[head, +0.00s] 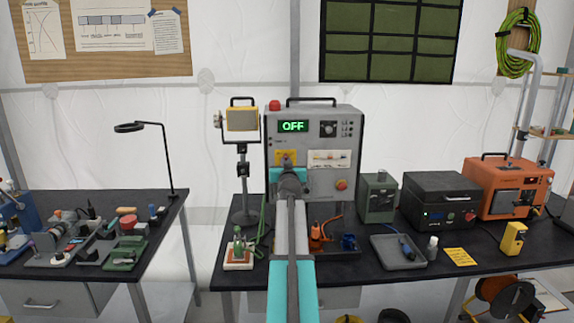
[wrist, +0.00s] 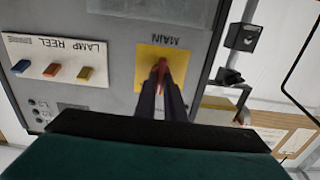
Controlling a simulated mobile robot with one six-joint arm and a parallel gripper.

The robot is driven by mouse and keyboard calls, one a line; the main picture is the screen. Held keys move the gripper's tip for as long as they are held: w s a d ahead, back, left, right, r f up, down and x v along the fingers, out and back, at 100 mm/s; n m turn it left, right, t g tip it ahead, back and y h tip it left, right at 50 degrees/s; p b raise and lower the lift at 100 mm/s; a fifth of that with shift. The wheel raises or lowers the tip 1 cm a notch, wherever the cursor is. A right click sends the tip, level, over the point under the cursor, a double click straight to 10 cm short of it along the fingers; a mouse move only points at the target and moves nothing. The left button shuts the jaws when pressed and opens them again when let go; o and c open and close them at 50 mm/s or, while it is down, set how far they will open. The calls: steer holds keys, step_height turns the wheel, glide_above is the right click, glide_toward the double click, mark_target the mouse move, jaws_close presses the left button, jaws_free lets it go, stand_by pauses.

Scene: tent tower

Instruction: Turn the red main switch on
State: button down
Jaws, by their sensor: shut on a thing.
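A grey control cabinet (head: 352,130) stands on the dark bench, and its green display (head: 293,126) reads OFF. The red main switch (wrist: 161,66) sits on a yellow plate (wrist: 181,57) labelled MAIN, upside down in the wrist view. In the head view the yellow plate (head: 279,155) shows, with my arm covering its lower part. My gripper (wrist: 160,84) is shut on the red switch, with a dark fingertip on each side of it. The switch handle looks upright in line with the fingers; its lower part is hidden between them.
A panel with several coloured switches (wrist: 53,70) labelled LAMP REEL is beside the main switch. A red-orange button (head: 341,184) is lower on the cabinet. A yellow work lamp (head: 241,119) stands left; a green box (head: 378,197) and grey tray (head: 411,262) are right.

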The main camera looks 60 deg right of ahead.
steer(key=m, duration=0.3)
steer(key=m+p, duration=0.1)
steer(key=m, duration=0.4)
steer(key=shift+s+f+m+p, duration=0.15)
steer(key=shift+f+m+p, duration=0.15)
steer(key=shift+m, duration=0.1)
steer(key=c, duration=1.8)
jaws_free()
steer(key=shift+r, duration=0.2)
steer(key=shift+c, duration=0.2)
steer(key=shift+s, duration=0.1)
steer(key=shift+s+a, duration=0.1)
steer(key=shift+a, duration=0.05)
steer(key=b+v, duration=0.2)
steer(key=v, duration=1.1)
steer(key=shift+s+a+b, duration=0.15)
steer(key=shift+a+b, duration=0.05)
steer(key=shift+b, duration=0.2)
